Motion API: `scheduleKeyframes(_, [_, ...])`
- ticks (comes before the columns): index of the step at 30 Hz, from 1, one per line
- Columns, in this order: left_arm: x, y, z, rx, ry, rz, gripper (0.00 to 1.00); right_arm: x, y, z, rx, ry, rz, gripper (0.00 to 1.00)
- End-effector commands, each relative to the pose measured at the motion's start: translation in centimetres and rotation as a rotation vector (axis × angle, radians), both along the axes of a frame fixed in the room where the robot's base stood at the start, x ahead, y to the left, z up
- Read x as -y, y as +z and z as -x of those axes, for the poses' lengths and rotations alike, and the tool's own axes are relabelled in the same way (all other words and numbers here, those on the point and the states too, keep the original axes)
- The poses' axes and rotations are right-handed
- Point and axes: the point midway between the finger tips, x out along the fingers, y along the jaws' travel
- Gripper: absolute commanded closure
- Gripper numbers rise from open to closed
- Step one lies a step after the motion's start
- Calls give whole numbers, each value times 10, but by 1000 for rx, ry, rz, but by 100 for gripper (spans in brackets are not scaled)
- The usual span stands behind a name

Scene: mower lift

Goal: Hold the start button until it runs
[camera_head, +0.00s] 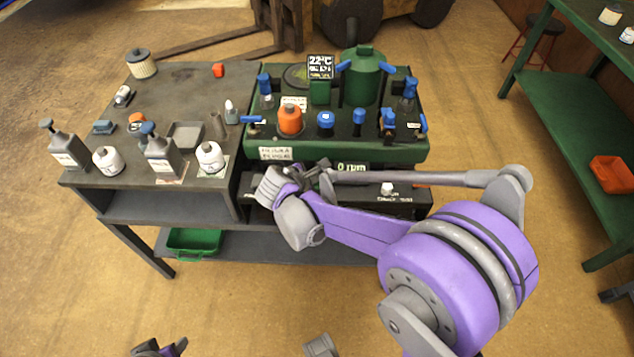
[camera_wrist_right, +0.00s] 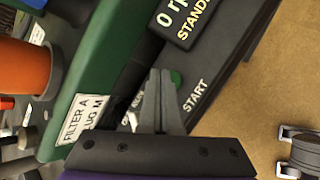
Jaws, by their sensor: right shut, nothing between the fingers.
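The green start button (camera_wrist_right: 176,78) shows in the right wrist view beside the START lettering on a black panel (camera_wrist_right: 225,85). It is partly hidden behind my right fingertips. My right gripper (camera_wrist_right: 159,75) is shut and empty, its tips at the button's edge; I cannot tell whether they touch it. In the head view my right gripper (camera_head: 326,172) is in front of the green machine (camera_head: 370,152), and the button is hidden. The display (camera_head: 352,168) reads 0 rpm, and STAND shows below that in the wrist view. A piece of my left gripper (camera_head: 158,349) shows at the bottom edge.
A dark bench (camera_head: 180,85) at left holds bottles, cans and small parts. The machine top carries blue-capped fittings, an orange filter (camera_head: 290,120) and a 22°C display (camera_head: 320,67). A green tray (camera_head: 193,242) sits on the lower shelf. A green table (camera_head: 560,90) stands right; floor between is clear.

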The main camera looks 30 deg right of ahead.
Motion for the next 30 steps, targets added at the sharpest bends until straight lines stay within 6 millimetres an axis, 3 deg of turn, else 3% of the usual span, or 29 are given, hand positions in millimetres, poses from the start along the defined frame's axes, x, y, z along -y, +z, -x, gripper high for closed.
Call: scheduleKeyframes(30, [0,-8,0,-2,0,0,50,0,-9,0,0,0,0,100])
